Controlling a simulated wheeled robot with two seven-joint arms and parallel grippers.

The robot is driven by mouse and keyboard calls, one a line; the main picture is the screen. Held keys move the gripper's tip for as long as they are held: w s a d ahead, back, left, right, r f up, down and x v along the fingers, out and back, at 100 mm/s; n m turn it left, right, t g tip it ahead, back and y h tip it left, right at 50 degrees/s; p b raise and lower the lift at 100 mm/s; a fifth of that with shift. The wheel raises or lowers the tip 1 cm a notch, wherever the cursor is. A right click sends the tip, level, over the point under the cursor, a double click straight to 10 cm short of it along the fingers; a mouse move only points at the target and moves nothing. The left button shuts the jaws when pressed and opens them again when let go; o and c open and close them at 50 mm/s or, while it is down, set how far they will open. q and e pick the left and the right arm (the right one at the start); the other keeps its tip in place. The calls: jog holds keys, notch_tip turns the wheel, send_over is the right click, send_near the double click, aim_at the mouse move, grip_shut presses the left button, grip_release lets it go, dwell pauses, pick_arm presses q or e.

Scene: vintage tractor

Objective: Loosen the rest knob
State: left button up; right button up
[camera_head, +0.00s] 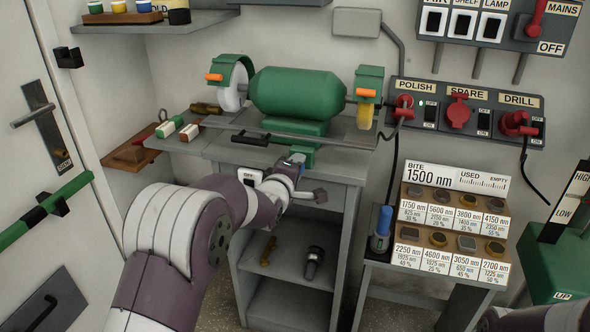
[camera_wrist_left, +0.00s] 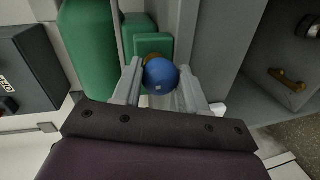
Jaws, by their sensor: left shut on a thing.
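The rest knob (camera_wrist_left: 160,74) is a blue ball in the left wrist view, in front of a green bracket and a small brown part. My left gripper (camera_wrist_left: 160,92) has one grey finger on each side of the knob and is shut on it. In the head view my left gripper (camera_head: 295,172) is at the front edge of the bench, just below the green grinder (camera_head: 297,92), and mostly hides the knob. My right gripper is not in view.
The grey bench (camera_head: 340,165) carries the grinder, with a wheel at each end. A grey rail (camera_head: 345,140) runs along its front. A socket panel (camera_head: 465,112) is on the wall. A stand of labelled bits (camera_head: 455,225) is to the right. Shelves below the bench hold small tools.

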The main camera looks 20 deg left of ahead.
pick_arm(q)
jog(key=o, duration=1.1)
jog(key=shift+r, duration=0.1)
jog(key=shift+c, duration=0.2)
jog(key=shift+w, duration=0.15)
jog(key=v, duration=1.2)
jog(key=shift+s+p, duration=0.35)
jog(key=shift+s, duration=0.05)
